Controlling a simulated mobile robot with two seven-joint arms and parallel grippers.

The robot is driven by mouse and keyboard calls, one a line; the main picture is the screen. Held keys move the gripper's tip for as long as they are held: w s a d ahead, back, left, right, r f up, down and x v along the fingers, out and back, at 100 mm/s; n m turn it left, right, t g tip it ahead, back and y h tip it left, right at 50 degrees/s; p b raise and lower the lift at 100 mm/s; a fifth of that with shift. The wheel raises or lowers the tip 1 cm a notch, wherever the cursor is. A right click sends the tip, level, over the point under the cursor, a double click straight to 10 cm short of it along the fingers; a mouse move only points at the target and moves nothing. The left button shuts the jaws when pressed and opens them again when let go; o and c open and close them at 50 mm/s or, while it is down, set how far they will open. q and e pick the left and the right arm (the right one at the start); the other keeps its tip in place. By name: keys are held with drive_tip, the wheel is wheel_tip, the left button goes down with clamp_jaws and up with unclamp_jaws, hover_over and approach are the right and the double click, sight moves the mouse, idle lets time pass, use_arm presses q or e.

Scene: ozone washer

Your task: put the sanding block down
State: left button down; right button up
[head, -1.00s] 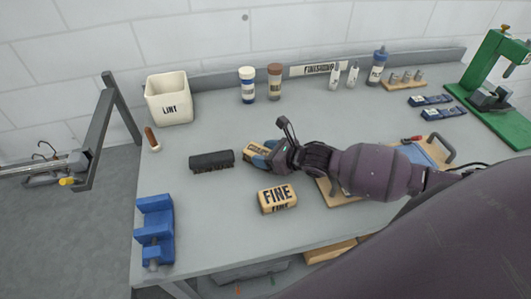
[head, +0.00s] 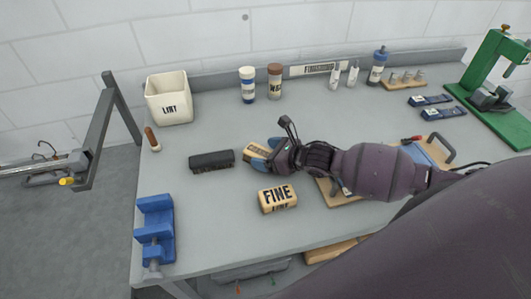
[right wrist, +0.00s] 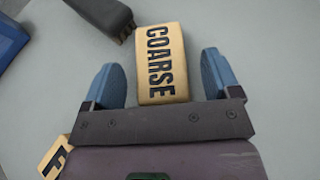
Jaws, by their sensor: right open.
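A tan sanding block marked COARSE (right wrist: 162,64) lies on the grey bench top; it also shows in the head view (head: 254,149), partly hidden by my right gripper. My right gripper (right wrist: 163,82) is open, with one blue fingertip on each side of the block's near end and gaps between fingers and block. In the head view my right gripper (head: 262,155) reaches in from the right. A second block marked FINE (head: 277,198) sits in front of it, nearer the bench's front edge. My left gripper is not in view.
A dark brush (head: 211,161) lies just left of the COARSE block. A blue vise (head: 155,232) is at the front left corner. A white LINT bin (head: 168,98) and several bottles stand along the back. The bench's middle back is clear.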

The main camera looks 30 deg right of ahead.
drive_tip(key=v, duration=1.1)
drive_tip(key=shift+s+d+r, duration=0.1)
drive_tip(key=shift+s+d, duration=0.05)
